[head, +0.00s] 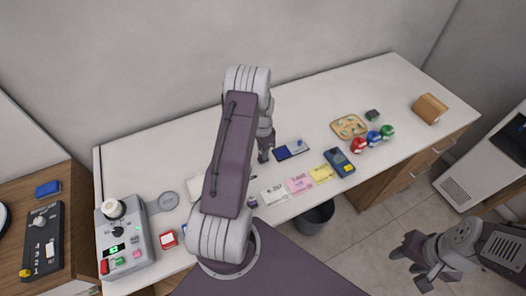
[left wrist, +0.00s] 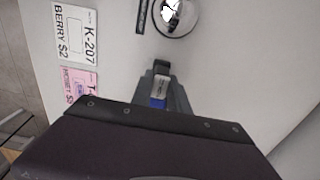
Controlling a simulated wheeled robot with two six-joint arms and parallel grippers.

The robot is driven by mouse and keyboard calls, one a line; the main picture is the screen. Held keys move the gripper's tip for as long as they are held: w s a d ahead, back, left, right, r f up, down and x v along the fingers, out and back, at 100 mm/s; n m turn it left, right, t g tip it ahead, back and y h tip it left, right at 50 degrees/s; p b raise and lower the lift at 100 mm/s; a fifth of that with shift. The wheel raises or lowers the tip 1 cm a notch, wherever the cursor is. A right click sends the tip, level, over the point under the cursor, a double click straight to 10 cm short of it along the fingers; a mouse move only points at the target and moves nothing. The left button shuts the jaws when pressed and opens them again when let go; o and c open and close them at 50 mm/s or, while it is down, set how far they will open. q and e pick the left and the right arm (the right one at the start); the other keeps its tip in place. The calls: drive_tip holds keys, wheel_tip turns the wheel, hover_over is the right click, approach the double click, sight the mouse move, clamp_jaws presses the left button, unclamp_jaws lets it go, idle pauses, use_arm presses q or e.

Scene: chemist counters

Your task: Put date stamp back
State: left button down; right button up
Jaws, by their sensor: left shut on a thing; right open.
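My left gripper (head: 265,155) points down over the counter, just left of a blue and dark flat pad (head: 283,153). In the left wrist view the gripper (left wrist: 160,92) is shut on a small dark thing with a pale band and a blue patch, which looks like the date stamp (left wrist: 161,69). Its lower part is hidden by the fingers and my wrist. I cannot tell whether it touches the counter. My right gripper (head: 410,267) is open and empty, low at the right, off the counter.
Tag cards (head: 273,194) lie in front of the gripper, with a dark blue device (head: 339,162) to their right. A shiny round thing (left wrist: 177,14) is close by. The back counter is clear.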

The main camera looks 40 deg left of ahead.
use_arm(q)
drive_tip(key=shift+a+f, duration=0.25)
drive_tip(key=shift+f, duration=0.3)
drive_tip(key=shift+d+f, duration=0.1)
drive_tip(key=shift+d, duration=0.1)
drive_tip(key=c, duration=1.4)
unclamp_jaws()
drive_tip(key=shift+o, duration=0.7)
drive_tip(key=shift+a, duration=0.1)
